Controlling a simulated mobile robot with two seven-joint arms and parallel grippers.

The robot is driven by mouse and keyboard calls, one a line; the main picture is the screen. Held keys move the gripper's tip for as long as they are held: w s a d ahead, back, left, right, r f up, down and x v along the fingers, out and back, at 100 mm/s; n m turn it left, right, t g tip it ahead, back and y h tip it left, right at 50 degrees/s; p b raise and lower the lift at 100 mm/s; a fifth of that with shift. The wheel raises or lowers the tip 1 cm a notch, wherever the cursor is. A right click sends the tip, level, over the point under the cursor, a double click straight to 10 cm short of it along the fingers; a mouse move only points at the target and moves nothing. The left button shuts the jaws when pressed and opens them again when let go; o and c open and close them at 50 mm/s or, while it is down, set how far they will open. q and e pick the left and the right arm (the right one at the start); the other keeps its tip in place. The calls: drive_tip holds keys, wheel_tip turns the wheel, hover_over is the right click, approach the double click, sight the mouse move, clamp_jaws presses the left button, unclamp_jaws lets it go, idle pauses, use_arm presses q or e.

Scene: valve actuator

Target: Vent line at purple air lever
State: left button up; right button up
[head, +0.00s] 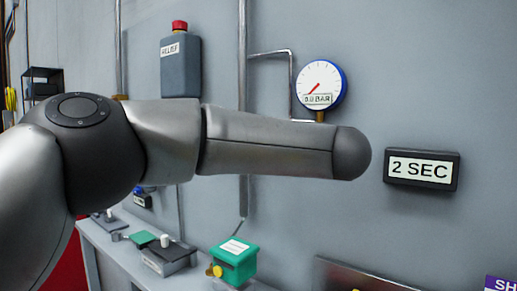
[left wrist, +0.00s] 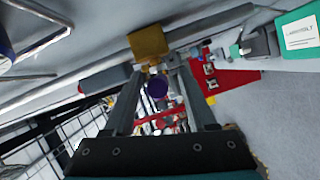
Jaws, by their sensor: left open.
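In the left wrist view a round purple end (left wrist: 157,87), which looks like the air lever's grip, shows in the gap between my left fingers. A brass-coloured block (left wrist: 148,42) sits just beyond the fingertips. My left gripper (left wrist: 160,70) is open, with one finger on each side of the purple end; I cannot tell whether either touches it. In the head view my left arm crosses the picture and hides the lever and the gripper. A round gauge (head: 320,84) on the wall is labelled 0.0 BAR, its needle pointing to lower left. My right gripper is not in view.
A grey canister (head: 181,68) with a red top hangs on the wall. A black "2 SEC" sign (head: 422,170) is at right. A green box (head: 235,262) and other devices stand on the bench below. Metal pipes run along the wall.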

use_arm(q)
drive_tip(key=v, duration=1.5)
drive_tip(key=shift+s+d, duration=0.1)
